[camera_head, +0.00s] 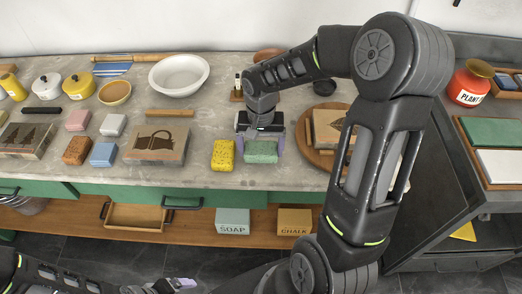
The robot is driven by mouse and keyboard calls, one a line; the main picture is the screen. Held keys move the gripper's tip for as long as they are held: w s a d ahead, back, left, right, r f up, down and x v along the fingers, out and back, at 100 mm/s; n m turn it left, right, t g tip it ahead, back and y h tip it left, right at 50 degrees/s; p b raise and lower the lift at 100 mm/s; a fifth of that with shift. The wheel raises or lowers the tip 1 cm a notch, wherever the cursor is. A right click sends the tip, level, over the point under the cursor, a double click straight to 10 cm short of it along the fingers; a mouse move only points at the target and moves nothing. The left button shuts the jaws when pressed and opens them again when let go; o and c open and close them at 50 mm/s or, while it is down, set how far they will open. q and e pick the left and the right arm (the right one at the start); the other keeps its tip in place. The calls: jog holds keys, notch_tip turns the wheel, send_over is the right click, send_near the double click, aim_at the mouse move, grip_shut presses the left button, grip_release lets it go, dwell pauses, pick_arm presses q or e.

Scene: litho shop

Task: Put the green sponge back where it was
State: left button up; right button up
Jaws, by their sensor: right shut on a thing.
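The green sponge (261,152) is at the front part of the stone counter (200,177), just right of a yellow sponge (223,155). My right gripper (261,145) comes down over it from above, with its fingers at the sponge's left and right sides, shut on it. Whether the sponge touches the counter or is held slightly above it is hard to tell. My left gripper (172,286) is low at the bottom of the view, away from the counter; its fingers are too small to read.
A litho stone with a watering-can picture (157,145) lies left of the yellow sponge. Blue (103,154), brown (77,150), pink (77,120) and white blocks lie further left. A round wooden board (313,157) is close on the right. A white bowl (179,74) stands behind.

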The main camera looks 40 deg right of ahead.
aim_at(261, 148)
jog(key=shift+f, duration=0.95)
jog(key=shift+f, duration=0.2)
jog(key=o, duration=1)
jog(key=shift+r, duration=0.1)
jog(key=shift+o, duration=0.2)
jog(key=shift+r, duration=0.1)
notch_tip(261, 148, up, 12)
jog(key=shift+r+b, duration=0.1)
jog(key=shift+b, duration=0.4)
jog(key=shift+s, duration=0.1)
